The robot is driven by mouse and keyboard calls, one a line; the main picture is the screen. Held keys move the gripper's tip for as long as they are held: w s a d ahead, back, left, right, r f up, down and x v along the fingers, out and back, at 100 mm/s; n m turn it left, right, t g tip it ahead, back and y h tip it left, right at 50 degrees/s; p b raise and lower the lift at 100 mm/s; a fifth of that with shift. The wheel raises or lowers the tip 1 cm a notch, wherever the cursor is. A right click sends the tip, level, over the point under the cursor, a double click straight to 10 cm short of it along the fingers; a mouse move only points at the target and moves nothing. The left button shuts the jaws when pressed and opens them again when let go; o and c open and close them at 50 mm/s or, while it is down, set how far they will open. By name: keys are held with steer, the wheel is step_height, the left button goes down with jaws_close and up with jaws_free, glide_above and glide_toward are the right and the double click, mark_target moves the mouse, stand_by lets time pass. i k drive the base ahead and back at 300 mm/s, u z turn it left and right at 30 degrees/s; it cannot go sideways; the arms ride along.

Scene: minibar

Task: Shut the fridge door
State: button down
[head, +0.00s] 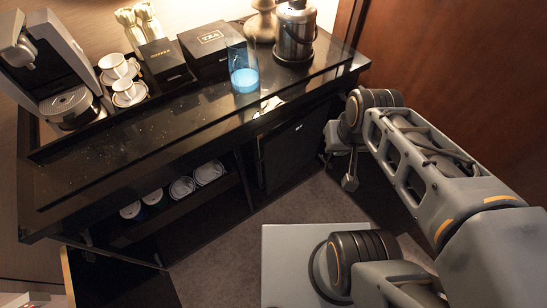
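In the head view, a dark panel with a small pale mark, which looks like the fridge door (292,152), sits under the right part of the black counter. It looks close to flush with the cabinet front, but I cannot tell whether a gap is left. My gripper (341,170) is just right of this panel, below the counter's right end, pointing down. It seems apart from the panel, though contact is unclear. Its fingers are small and dark, and I cannot tell how far apart they are. I see nothing held in it.
The counter (130,150) carries a coffee machine (45,60), cups, a tea box (212,45), a blue-lit glass (243,75) and a metal flask (296,30). An open shelf (190,205) holds cups. A cabinet panel (110,258) juts out at lower left.

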mark_target(287, 149)
steer(key=u, duration=0.5)
steer(key=k, duration=1.2)
steer(key=u, duration=0.8)
steer(key=i, duration=1.5)
steer(key=z, duration=1)
